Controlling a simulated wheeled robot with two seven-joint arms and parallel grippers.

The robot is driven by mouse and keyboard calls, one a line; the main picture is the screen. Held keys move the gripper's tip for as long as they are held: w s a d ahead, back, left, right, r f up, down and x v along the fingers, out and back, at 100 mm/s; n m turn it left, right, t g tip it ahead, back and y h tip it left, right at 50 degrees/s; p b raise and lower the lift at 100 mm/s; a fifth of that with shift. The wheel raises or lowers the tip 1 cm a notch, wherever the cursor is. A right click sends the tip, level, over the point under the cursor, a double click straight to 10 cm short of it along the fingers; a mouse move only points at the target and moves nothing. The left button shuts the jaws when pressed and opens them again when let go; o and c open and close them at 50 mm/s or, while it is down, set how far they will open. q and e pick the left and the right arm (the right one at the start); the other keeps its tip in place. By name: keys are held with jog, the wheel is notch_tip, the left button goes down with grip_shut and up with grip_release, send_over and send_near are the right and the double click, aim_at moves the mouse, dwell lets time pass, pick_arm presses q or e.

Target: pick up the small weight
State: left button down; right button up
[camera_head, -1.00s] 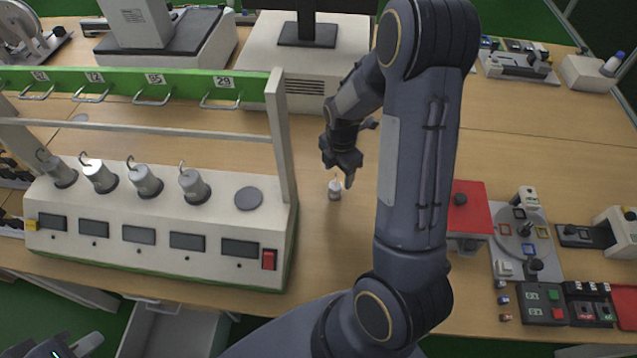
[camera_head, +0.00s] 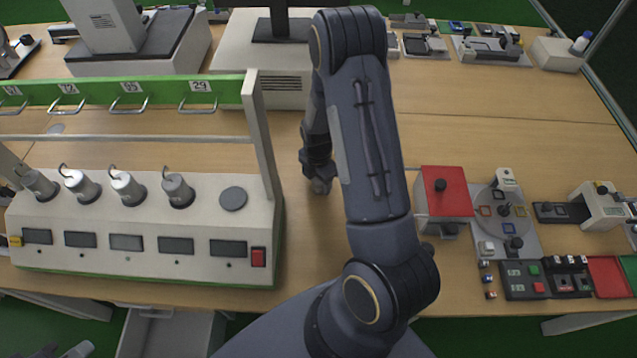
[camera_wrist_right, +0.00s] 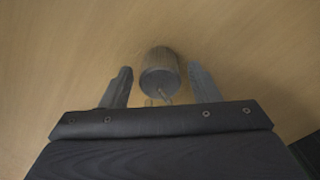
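The small weight (camera_wrist_right: 160,75) is a grey metal cylinder with a hook, seen in the right wrist view on the wooden table. The hook end points toward my right gripper (camera_wrist_right: 160,70). The fingers are open, one on each side of the weight, with gaps showing. In the head view my right gripper (camera_head: 320,186) is low over the table, right of the weight station, and the weight is hidden behind it. My left gripper (camera_head: 78,351) shows only partly at the bottom left edge, away from the weight; its finger state is unclear.
The white weight station (camera_head: 130,267) with several larger hooked weights and a green-topped frame (camera_head: 225,88) stands left of my right gripper. A red-topped box (camera_head: 443,188) and a round-dial device (camera_head: 503,236) stand to the right. Bare table (camera_head: 470,130) lies behind them.

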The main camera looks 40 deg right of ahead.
grip_shut()
jog(key=shift+w+r, duration=0.1)
jog(key=shift+r, duration=0.05)
